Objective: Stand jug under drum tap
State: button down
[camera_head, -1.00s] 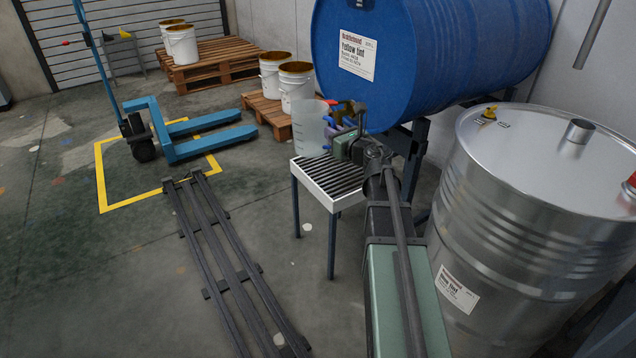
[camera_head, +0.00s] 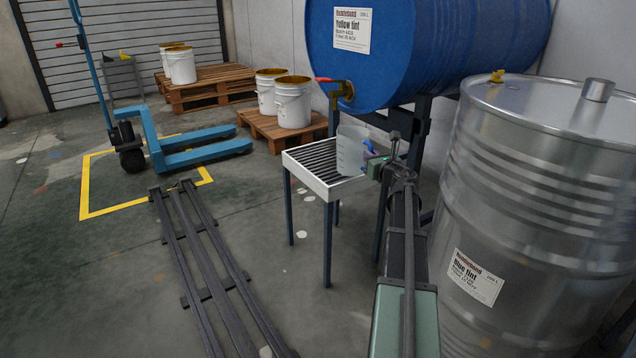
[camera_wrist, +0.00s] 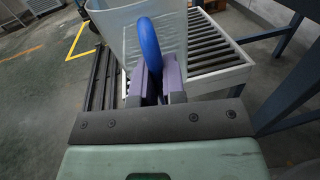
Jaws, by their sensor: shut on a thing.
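The clear plastic jug (camera_head: 351,150) with a blue handle (camera_head: 368,147) is upright at the back right of the slatted stand (camera_head: 326,188). My gripper (camera_head: 376,163) is shut on the handle from the right; the wrist view shows the purple jaws (camera_wrist: 158,78) on either side of the blue handle (camera_wrist: 150,42). The jug's base is partly hidden, so I cannot tell whether it touches the slats. The brass drum tap (camera_head: 342,94) with a red lever sticks out of the blue drum (camera_head: 385,60), above the jug and slightly to its left in the picture.
A steel drum (camera_head: 535,190) stands close to the right of my arm. Low pallets (camera_head: 275,128) with white buckets (camera_head: 292,103) are behind the stand. A blue pallet truck (camera_head: 190,155) is at left. Dark floor rails (camera_head: 210,260) run in front, with open floor around.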

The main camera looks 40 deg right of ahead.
jog(key=shift+h, duration=0.3)
jog(key=w+d+f+b, duration=0.1)
jog(key=w, duration=0.4)
jog(key=w+d+f+b, duration=0.1)
jog(key=w+d+f, duration=0.1)
jog(key=w, duration=0.4)
jog(key=w+d+f+b, duration=0.2)
jog(key=w, duration=0.4)
jog(key=shift+w+d+f, duration=0.1)
jog(key=shift+d, duration=0.15)
jog(key=shift+r, duration=0.25)
jog(key=shift+f, duration=0.15)
jog(key=c, duration=1.2)
grip_release()
